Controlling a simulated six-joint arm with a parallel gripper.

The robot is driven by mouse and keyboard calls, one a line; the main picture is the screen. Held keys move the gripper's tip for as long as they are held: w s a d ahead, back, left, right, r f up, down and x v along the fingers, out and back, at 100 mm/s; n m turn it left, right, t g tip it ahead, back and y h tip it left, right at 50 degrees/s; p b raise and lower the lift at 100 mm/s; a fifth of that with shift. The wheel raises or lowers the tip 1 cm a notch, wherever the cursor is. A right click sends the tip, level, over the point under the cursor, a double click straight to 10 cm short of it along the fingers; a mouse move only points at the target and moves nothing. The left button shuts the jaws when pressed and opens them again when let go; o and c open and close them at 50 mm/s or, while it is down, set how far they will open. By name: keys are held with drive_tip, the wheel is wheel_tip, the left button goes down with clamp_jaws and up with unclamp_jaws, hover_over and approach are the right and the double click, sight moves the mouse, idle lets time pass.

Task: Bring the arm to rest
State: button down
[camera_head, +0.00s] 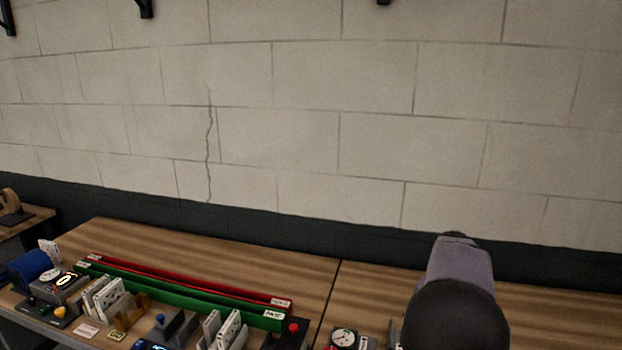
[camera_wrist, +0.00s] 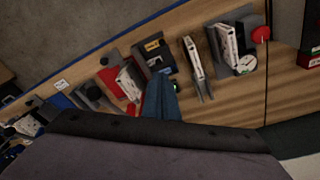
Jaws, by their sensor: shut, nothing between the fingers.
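My gripper (camera_wrist: 161,98) shows in the wrist view as blue-grey tapered fingertips held together past the dark edge of my wrist. It is shut and empty. It hangs over the wooden workbench (camera_head: 575,292), apart from the things on it as far as I can tell. In the head view my grey-purple arm with a dark round joint stands up at the lower right, and the gripper is not seen there.
A long green rail (camera_head: 185,294) and a red rail (camera_head: 190,279) lie on the bench at left. White boxed filters (camera_head: 228,328) stand in holders, near a dial gauge (camera_head: 343,338). A blue roll (camera_head: 33,266) is far left. The bench's right part looks clear before the block wall (camera_head: 280,130).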

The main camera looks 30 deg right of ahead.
drive_tip(key=w+a+f+n+y+b, duration=0.1)
drive_tip(key=w+a+f+n, duration=0.25)
drive_tip(key=a, duration=0.75)
drive_tip(key=w+a+f+n+b, duration=0.2)
drive_tip(key=a+f+n, duration=0.25)
drive_tip(key=a, duration=0.65)
drive_tip(key=s+a+f+n+b, duration=0.1)
drive_tip(key=s+a+f+n, duration=0.2)
drive_tip(key=a, duration=0.5)
drive_tip(key=s+a+f+n+b, duration=0.1)
drive_tip(key=s+a+f+n, duration=0.2)
drive_tip(key=a, duration=0.4)
drive_tip(key=shift+s+a+f+n+y, duration=0.3)
drive_tip(key=shift+s+a+n+y, duration=0.1)
drive_tip(key=shift+s+n, duration=0.5)
drive_tip(key=shift+w, duration=0.1)
wheel_tip(320, 180, down, 17)
drive_tip(key=b, duration=1.7)
